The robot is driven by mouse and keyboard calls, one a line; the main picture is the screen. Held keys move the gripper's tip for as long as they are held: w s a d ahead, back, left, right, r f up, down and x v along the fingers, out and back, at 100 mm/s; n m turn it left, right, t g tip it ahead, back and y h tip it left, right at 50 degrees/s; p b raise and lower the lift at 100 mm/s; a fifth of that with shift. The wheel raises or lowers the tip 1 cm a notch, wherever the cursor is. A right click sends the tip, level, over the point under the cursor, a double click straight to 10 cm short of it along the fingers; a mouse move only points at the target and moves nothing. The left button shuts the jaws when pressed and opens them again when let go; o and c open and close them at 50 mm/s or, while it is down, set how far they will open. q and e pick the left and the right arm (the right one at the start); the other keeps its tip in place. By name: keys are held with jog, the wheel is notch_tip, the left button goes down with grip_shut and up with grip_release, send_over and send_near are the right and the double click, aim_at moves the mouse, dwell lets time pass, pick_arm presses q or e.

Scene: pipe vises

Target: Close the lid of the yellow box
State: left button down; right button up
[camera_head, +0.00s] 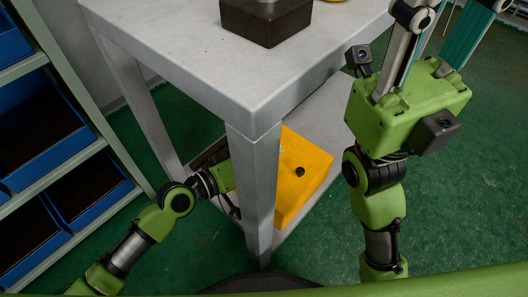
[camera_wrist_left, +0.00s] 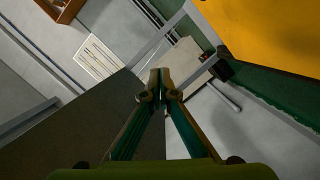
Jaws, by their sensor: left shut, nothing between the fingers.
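The yellow box (camera_head: 300,185) stands on the lower shelf of a grey table, partly hidden by the tabletop and front leg. A small round black part sits on its yellow face. I cannot tell how its lid stands. My left arm reaches under the tabletop from the left, and its gripper is hidden behind the leg. In the left wrist view my left gripper (camera_wrist_left: 160,95) is shut and empty, with a yellow panel (camera_wrist_left: 275,35) at the upper right, apart from the fingers. My right gripper (camera_head: 445,30) is raised right of the table, fingers spread, tips cut off by the frame.
The grey table (camera_head: 190,45) has a thick front leg (camera_head: 255,190) between me and the box. A dark block (camera_head: 266,22) stands on top. A rack with blue bins (camera_head: 40,125) is at the left. Green floor is free at the right.

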pick_arm(q)
jog(key=v, duration=1.2)
